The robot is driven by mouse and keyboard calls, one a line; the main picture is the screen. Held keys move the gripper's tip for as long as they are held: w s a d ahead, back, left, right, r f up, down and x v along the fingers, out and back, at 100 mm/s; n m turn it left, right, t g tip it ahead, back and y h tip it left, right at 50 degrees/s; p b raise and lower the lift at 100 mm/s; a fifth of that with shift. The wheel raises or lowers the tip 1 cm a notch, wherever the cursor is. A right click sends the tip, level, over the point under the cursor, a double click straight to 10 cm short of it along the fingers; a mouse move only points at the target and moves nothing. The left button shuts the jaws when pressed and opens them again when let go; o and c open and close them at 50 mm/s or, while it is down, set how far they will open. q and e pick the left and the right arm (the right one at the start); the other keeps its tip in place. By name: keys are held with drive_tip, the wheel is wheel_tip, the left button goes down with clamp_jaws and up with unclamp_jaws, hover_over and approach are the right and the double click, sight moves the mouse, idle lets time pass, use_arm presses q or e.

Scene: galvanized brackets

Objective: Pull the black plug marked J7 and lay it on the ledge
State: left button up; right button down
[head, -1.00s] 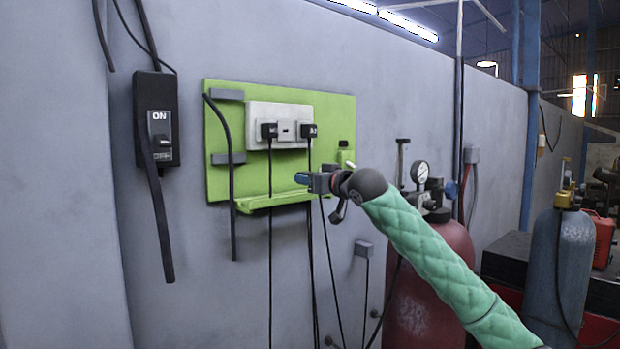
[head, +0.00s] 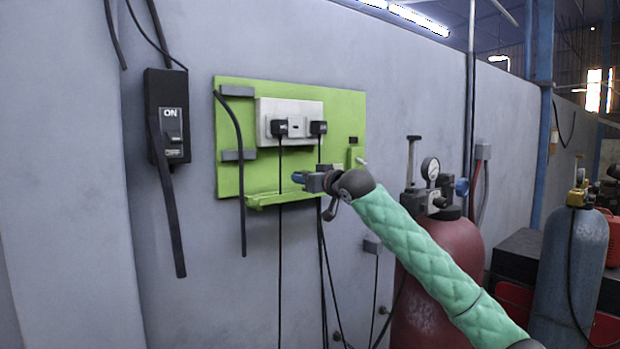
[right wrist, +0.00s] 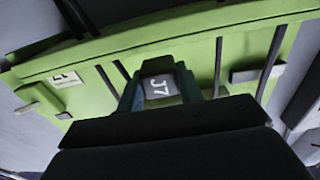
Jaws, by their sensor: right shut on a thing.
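The black plug marked J7 (right wrist: 160,88) is between the fingers of my right gripper in the right wrist view, with its white lettering facing the camera. My right gripper (head: 298,178) is shut on it, just above the right part of the green ledge (head: 262,202) in the head view. The plug is hard to make out there, and I cannot tell whether it touches the ledge. My left gripper is not in view.
The green board (head: 228,180) is on the grey wall. Black cables hang from the plugs past the ledge. A black switch box (head: 153,110) marked ON is to the left. A red gas cylinder (head: 425,290) with a gauge stands at right, behind my right arm.

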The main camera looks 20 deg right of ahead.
drive_tip(key=shift+f+x, duration=0.15)
drive_tip(key=shift+x, duration=0.65)
drive_tip(key=shift+f+x, duration=0.15)
drive_tip(key=shift+x, duration=0.65)
drive_tip(key=shift+f, duration=0.75)
drive_tip(key=shift+c, duration=0.2)
unclamp_jaws()
drive_tip(key=b+v, duration=0.2)
drive_tip(key=v, duration=0.9)
drive_tip(key=shift+r, duration=0.35)
idle(1.1)
